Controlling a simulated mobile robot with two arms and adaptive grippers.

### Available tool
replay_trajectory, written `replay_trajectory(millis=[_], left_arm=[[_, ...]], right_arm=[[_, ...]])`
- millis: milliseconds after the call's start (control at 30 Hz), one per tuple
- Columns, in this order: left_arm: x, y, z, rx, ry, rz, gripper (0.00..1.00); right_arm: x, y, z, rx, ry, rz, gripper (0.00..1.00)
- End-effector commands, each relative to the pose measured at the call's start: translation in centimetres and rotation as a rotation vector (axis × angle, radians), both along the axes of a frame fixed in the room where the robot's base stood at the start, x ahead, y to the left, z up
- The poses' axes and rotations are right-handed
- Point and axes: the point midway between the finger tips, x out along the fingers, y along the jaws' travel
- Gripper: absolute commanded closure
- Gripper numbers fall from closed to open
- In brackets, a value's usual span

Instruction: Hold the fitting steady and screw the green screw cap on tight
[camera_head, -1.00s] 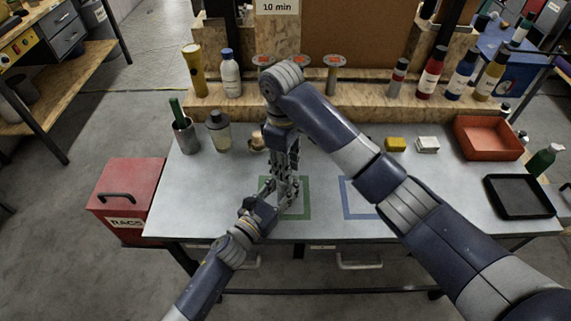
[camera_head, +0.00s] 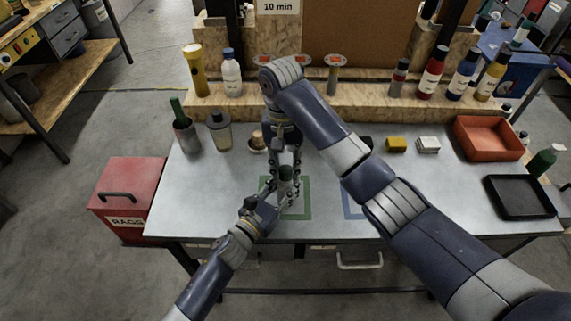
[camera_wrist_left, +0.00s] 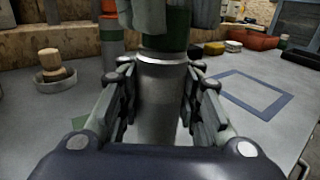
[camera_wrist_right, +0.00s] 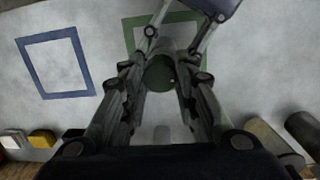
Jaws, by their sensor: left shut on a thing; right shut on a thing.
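The fitting is a grey cylinder (camera_wrist_left: 160,100) with a bright ring near its top, standing upright in the left wrist view. My left gripper (camera_wrist_left: 159,78) is shut around it from both sides, low over the table. The green screw cap (camera_wrist_left: 166,42) sits at the top of the fitting; how far it is threaded cannot be told. My right gripper (camera_wrist_right: 160,78) comes from above, its fingers on either side of the green cap, shut on it. The cap's round green top also shows in the right wrist view (camera_wrist_right: 160,73). In the head view both grippers meet over the green square, mostly hiding the fitting.
A green square outline (camera_head: 305,205) and a blue one (camera_head: 347,200) mark the grey table. A small bowl with a wooden-handled thing (camera_head: 257,142) stands behind the grippers. Bottles line the back shelf; a red tray (camera_head: 490,137) and black tray (camera_head: 519,197) lie right.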

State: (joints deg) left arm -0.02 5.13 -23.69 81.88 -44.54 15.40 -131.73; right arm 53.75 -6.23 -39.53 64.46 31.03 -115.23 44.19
Motion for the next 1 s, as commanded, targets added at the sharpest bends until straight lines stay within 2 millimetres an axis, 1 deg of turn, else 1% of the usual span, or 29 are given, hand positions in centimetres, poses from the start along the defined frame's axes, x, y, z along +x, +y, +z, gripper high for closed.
replay_trajectory(millis=[33,200,233,267,300,333,567,600,633,900,1000], left_arm=[[-0.19,-0.01,-0.16,0.001,0.002,-0.003,1.0],[-0.19,0.0,-0.17,0.001,0.002,-0.003,1.0],[-0.2,0.01,-0.17,0.001,0.002,-0.003,1.0],[-0.2,0.01,-0.18,0.001,0.002,-0.003,1.0],[-0.2,0.01,-0.19,0.001,0.002,-0.002,1.0],[-0.19,0.02,-0.19,0.002,0.002,-0.002,1.0],[-0.12,0.04,-0.19,0.002,0.002,-0.001,1.0],[-0.1,0.05,-0.19,0.002,0.002,0.0,1.0],[-0.1,0.05,-0.19,0.002,0.002,0.0,1.0],[-0.04,0.08,-0.18,0.002,0.002,0.001,1.0],[-0.04,0.09,-0.17,0.002,0.002,0.001,1.0]], right_arm=[[0.46,-0.43,0.12,-0.007,-0.012,-0.017,1.0],[0.49,-0.46,0.13,-0.006,-0.014,-0.018,1.0],[0.49,-0.46,0.13,-0.006,-0.014,-0.018,0.7],[0.51,-0.47,0.14,-0.006,-0.014,-0.018,0.63],[0.5,-0.47,0.14,-0.007,-0.014,-0.018,0.54],[0.47,-0.44,0.13,-0.006,-0.013,-0.017,0.49],[0.26,-0.25,0.06,-0.004,-0.007,-0.011,0.49],[0.23,-0.23,0.04,-0.004,-0.006,-0.011,0.53],[0.22,-0.22,0.03,-0.004,-0.006,-0.01,0.56],[0.15,-0.15,0.02,-0.003,-0.004,-0.009,0.56],[0.15,-0.16,0.02,-0.001,-0.005,0.025,0.56]])
